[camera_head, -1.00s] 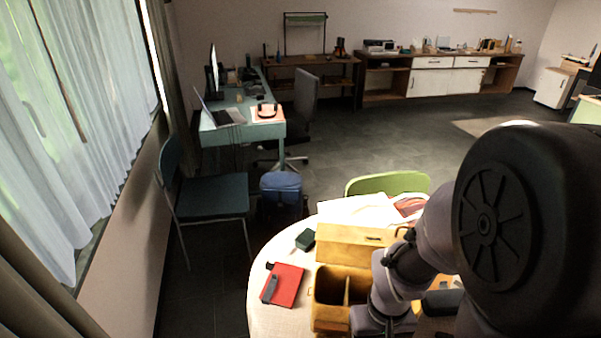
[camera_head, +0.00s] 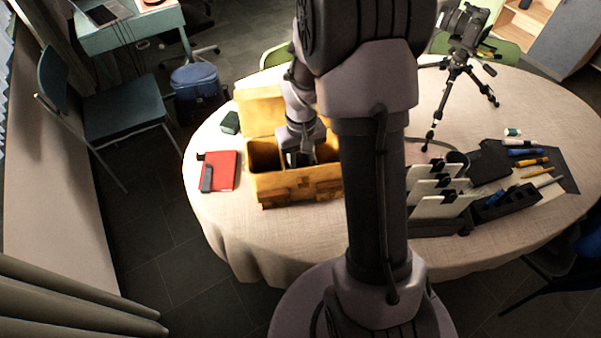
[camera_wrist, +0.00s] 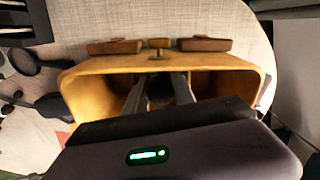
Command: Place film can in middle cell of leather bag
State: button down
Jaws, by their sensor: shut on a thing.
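The tan leather bag (camera_head: 296,186) stands open on the round table, its lid folded back; it also shows in the wrist view (camera_wrist: 88,88). A divider separates its left cell from the middle. My gripper (camera_wrist: 160,88) points down into the middle of the bag. Its two fingers are shut on a dark round thing between them, probably the film can (camera_wrist: 160,93), mostly hidden by the fingers and wrist. In the head view my gripper (camera_head: 297,160) is at the middle cell and the can is hidden. I cannot tell whether the can touches the bag's floor.
A red notebook (camera_head: 220,170) and dark green box (camera_head: 230,122) lie left of the bag. A camera on a tripod (camera_head: 459,72) stands at the back right. A black rack with white panels (camera_head: 437,204) and pens on a dark mat (camera_head: 560,172) are to the right. The front table edge is clear.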

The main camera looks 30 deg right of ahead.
aim_at(299, 158)
jog(key=shift+w+f+b, duration=0.15)
jog(key=shift+f+b, duration=1.5)
jog(key=shift+f, duration=1.4)
jog(key=c, duration=1.3)
grip_release()
jog(key=shift+r, duration=0.2)
notch_tip(299, 158, up, 10)
jog(key=p, duration=0.4)
jog(key=shift+a+f, duration=0.15)
jog(key=shift+f, duration=0.05)
jog(key=s+a+r+t, duration=0.2)
jog(key=a+r, duration=0.3)
jog(key=r, duration=0.5)
jog(key=s+a+r+m+t, duration=0.1)
jog(key=s+a+r, duration=0.2)
jog(key=s, duration=0.2)
jog(key=s+a+r+t+y, duration=0.1)
jog(key=s+a+r, duration=0.3)
jog(key=s, duration=0.1)
jog(key=s+a+r+m+t+y, duration=0.1)
jog(key=s+a+r, duration=0.2)
jog(key=s+a, duration=0.1)
jog(key=shift+s+r+m+t, duration=0.2)
jog(key=shift+s+m+t, duration=0.15)
jog(key=shift+s, duration=0.25)
